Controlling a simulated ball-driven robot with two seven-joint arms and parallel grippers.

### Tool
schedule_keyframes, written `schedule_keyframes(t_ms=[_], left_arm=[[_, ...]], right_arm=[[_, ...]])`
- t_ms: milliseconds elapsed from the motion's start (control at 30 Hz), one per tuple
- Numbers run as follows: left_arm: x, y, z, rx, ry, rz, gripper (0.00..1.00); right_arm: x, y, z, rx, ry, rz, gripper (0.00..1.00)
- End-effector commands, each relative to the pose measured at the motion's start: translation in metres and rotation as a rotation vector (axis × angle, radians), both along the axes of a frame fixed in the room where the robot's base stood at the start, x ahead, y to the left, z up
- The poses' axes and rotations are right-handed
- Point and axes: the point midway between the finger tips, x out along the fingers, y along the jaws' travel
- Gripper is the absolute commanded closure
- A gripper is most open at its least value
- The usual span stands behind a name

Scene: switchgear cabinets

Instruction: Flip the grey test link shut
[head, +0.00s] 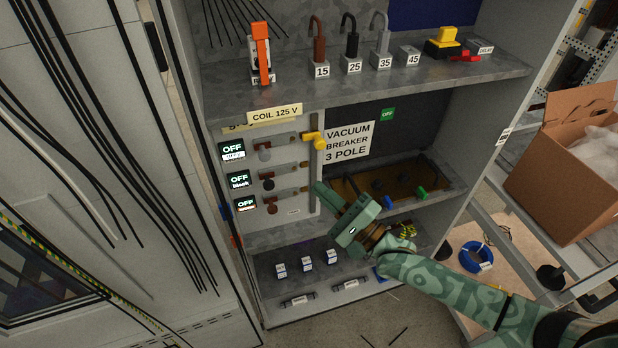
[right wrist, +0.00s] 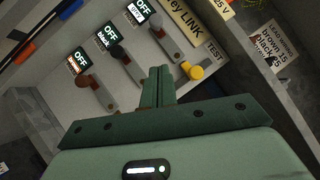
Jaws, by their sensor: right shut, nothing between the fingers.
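The grey test link (head: 264,154) is the top one of three on the light panel. The display beside it reads OFF (head: 232,150). It also shows at the upper middle of the right wrist view (right wrist: 158,32). Below it in the head view are the black link (head: 268,184) and the brown link (head: 271,208), each beside an OFF display. My right gripper (head: 323,191) is shut and empty, in front of the panel's lower right. Its fingertips (right wrist: 159,72) show apart from the links in the right wrist view. My left gripper is not in view.
A yellow knob (head: 314,140) sticks out at the panel's right edge. A VACUUM BREAKER sign (head: 348,142) stands beside it. The shelf above (head: 340,86) holds several coloured hooks on labelled blocks. An open cardboard box (head: 560,185) is at the right.

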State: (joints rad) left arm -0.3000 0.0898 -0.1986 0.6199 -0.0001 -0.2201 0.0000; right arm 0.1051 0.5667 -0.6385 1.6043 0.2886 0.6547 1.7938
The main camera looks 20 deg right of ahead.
Motion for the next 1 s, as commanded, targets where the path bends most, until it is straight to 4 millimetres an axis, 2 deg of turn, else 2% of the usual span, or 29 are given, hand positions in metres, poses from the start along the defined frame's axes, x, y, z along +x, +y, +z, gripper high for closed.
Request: schedule_keyframes(t_ms=[100,233,833,933,1000], left_arm=[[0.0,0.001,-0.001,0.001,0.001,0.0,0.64],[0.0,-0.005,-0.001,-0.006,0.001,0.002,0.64],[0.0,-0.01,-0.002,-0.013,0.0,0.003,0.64],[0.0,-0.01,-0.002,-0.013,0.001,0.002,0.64],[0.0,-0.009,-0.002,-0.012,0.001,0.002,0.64]], right_arm=[[-0.013,-0.01,-0.006,-0.002,0.001,-0.001,1.0],[-0.021,-0.015,-0.009,-0.001,0.001,-0.001,1.0],[-0.023,-0.016,-0.009,-0.002,-0.002,-0.001,1.0],[-0.023,-0.016,-0.011,-0.063,-0.033,-0.022,1.0],[-0.022,-0.014,-0.02,-0.216,-0.084,-0.06,1.0]])
